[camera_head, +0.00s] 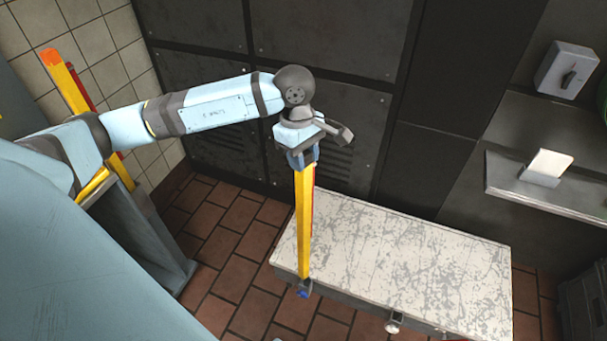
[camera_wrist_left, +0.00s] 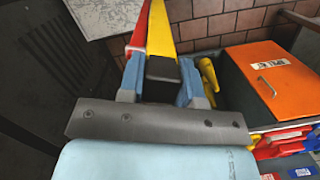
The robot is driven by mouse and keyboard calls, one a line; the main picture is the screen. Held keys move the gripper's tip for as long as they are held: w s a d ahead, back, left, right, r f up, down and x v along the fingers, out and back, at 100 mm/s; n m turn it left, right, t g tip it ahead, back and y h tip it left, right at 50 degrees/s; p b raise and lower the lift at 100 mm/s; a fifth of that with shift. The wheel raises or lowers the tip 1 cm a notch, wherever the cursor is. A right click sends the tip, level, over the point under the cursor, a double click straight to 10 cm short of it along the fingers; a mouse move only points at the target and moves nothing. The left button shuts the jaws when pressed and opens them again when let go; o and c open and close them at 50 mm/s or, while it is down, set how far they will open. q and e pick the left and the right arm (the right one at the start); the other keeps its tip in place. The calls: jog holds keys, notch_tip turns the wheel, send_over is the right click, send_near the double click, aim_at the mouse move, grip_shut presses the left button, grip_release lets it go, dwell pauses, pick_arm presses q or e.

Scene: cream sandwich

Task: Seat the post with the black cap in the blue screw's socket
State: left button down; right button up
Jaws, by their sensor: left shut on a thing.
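The post with the black cap (camera_head: 304,225) is a long yellow bar with a red side. It hangs roughly upright beneath my left gripper (camera_head: 303,160), which is shut on its top end. In the left wrist view the black cap (camera_wrist_left: 163,68) shows between the blue fingers of my left gripper (camera_wrist_left: 160,82). The blue screw (camera_head: 303,293) is at the front left edge of the pale bench. The post's lower end overlaps the socket area just above the blue screw; I cannot tell whether it is inside. My right gripper is out of view.
The scratched pale bench (camera_head: 420,265) has a bare top, with a white-knobbed screw (camera_head: 393,326) on its front. Another post with an orange cap (camera_head: 50,57) stands at the left. An orange box (camera_wrist_left: 275,80) shows in the wrist view. Dark lockers (camera_head: 330,35) stand behind.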

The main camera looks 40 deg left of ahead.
aim_at(304, 179)
pick_arm(q)
jog(key=shift+f+b, duration=0.7)
jog(key=shift+f, duration=2.8)
jog(key=c, duration=0.8)
grip_release()
